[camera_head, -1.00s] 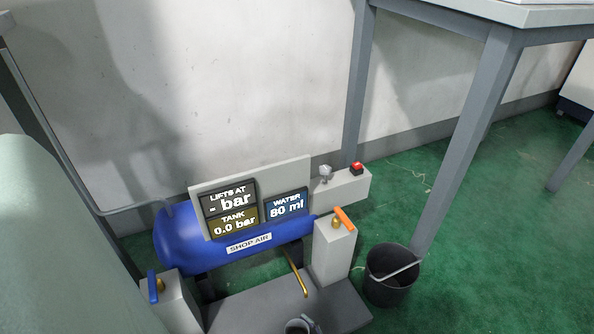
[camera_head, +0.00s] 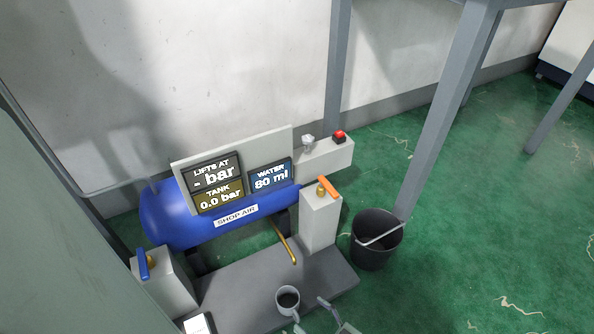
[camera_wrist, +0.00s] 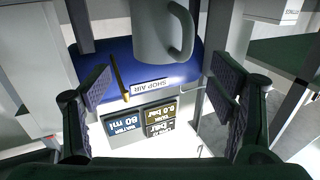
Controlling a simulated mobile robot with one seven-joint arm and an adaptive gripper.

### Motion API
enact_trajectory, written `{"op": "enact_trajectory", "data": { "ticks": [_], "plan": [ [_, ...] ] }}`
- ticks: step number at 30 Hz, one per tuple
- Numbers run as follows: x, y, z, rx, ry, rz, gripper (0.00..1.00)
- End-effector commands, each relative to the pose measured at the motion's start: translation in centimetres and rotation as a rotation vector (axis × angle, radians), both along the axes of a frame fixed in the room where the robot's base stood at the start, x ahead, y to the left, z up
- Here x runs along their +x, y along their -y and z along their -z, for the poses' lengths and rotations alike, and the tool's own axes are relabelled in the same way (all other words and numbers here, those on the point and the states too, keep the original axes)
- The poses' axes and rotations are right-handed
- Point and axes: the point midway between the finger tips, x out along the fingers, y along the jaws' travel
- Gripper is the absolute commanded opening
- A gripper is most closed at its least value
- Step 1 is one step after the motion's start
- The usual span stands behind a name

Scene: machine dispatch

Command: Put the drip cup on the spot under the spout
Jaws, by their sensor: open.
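The drip cup (camera_head: 288,300) is a small grey mug standing upright at the front of the grey base plate (camera_head: 235,291). The brass spout (camera_head: 284,243) bends down over the plate behind the cup; the cup is apart from it. I cannot make out a marked spot under the spout. My gripper (camera_head: 312,314) is open and empty, its fingertips just right of and in front of the cup. In the wrist view, the cup (camera_wrist: 160,28) with its handle shows at the top, beyond the two spread fingers (camera_wrist: 160,88).
The blue tank (camera_head: 165,215) with its display panel stands behind the plate. A post with an orange lever (camera_head: 320,218) is right of the spout, and one with a blue lever (camera_head: 162,283) is at left. A dark bucket (camera_head: 375,243) stands near the table leg (camera_head: 440,115).

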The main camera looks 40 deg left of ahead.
Motion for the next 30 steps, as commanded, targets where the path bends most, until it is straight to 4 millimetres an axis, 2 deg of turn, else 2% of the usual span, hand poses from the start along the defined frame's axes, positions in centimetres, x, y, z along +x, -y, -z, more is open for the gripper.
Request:
{"op": "enact_trajectory", "data": {
  "ticks": [3,6,17,20,30],
  "plan": [
    [0.1,1.8,0.0,-0.002,0.000,0.001,0.77],
    [0.0,2.6,0.0,-0.001,0.000,0.001,0.77],
    [0.0,3.1,-0.4,0.000,0.000,0.000,0.77],
    [0.0,3.0,-2.3,0.000,0.000,0.000,0.77],
    [0.0,3.0,-14.6,0.000,0.000,0.000,0.77]
  ]
}}
